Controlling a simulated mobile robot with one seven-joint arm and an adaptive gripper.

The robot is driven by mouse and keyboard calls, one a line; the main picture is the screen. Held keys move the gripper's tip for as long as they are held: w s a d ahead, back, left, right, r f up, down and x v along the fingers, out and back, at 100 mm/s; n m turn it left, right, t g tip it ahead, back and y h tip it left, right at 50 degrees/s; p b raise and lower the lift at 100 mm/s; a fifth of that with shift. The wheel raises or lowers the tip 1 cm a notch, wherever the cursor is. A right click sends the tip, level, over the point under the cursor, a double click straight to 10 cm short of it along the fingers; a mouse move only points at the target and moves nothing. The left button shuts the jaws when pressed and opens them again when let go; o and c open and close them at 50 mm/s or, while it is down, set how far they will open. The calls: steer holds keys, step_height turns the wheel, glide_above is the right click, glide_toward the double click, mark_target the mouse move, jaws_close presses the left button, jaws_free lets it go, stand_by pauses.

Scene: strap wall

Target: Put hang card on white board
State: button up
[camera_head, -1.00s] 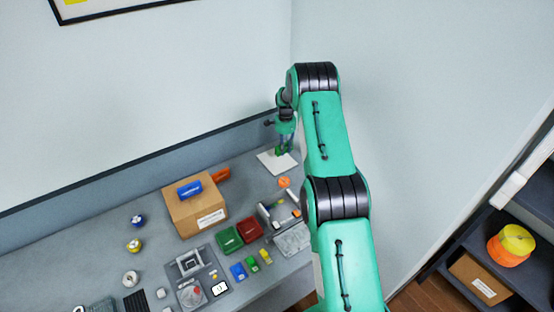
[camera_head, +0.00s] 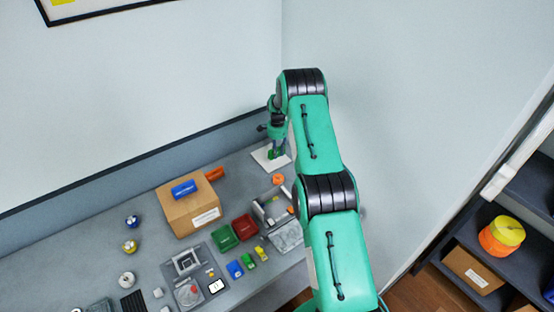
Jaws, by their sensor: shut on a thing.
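The white board (camera_head: 279,164) lies flat on the grey bench near its back right, close to the wall corner. My gripper (camera_head: 276,152) points down over the middle of the board. It is shut on a small green thing (camera_head: 273,154), which I take to be the hang card. The green thing is at or just above the board's surface; I cannot tell whether it touches. My gripper and wrist hide part of the board, and the card's shape is too small to make out.
Green (camera_head: 224,238) and red (camera_head: 245,227) trays, a grey machine (camera_head: 270,208) and several small parts crowd the bench front. The wall rises close behind.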

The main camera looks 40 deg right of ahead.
mark_target(277, 164)
steer(key=shift+f, duration=0.45)
steer(key=shift+f+p, duration=0.35)
steer(key=shift+f, duration=1.75)
steer(key=shift+f, duration=0.1)
steer(key=o, duration=0.7)
steer(key=shift+o, duration=0.2)
steer(key=shift+r, duration=0.2)
steer(key=shift+r+b, duration=0.85)
steer(key=shift+r, duration=5.1)
